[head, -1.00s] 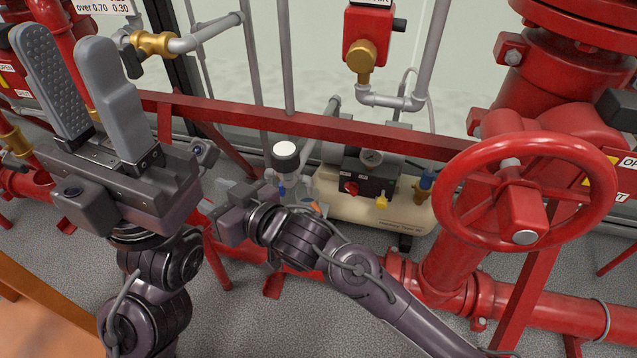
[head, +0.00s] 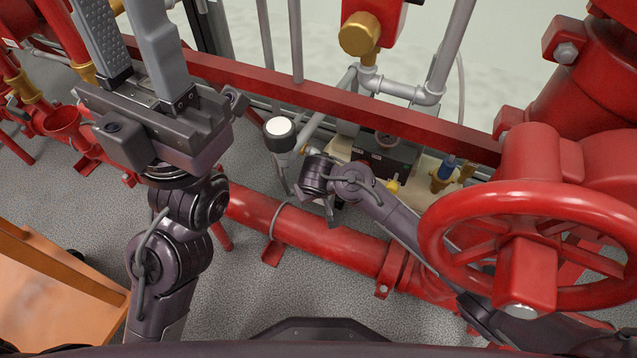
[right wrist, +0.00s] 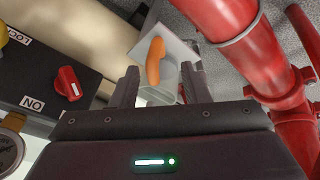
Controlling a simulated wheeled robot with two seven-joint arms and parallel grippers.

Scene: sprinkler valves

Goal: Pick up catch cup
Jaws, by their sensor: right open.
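A pale grey, box-like piece with an orange handle (right wrist: 156,60), which looks like the catch cup, shows ahead of my right gripper in the right wrist view. My right gripper (right wrist: 160,82) is open, its two dark fingers on either side of the handle's lower end. I cannot tell whether they touch it. In the head view my right gripper points down behind the red pipe, mostly hidden by its own wrist, and the cup is hidden there. My left gripper (head: 127,25) is raised at the upper left, open and empty, its fingertips near the top edge.
A red horizontal pipe (head: 320,240) runs close beside my right gripper, with a red rail (head: 330,100) behind. A large red handwheel (head: 535,205) stands over my right arm. A dark control box with a red knob (right wrist: 67,83) is near the right gripper. A wooden table (head: 60,290) is at lower left.

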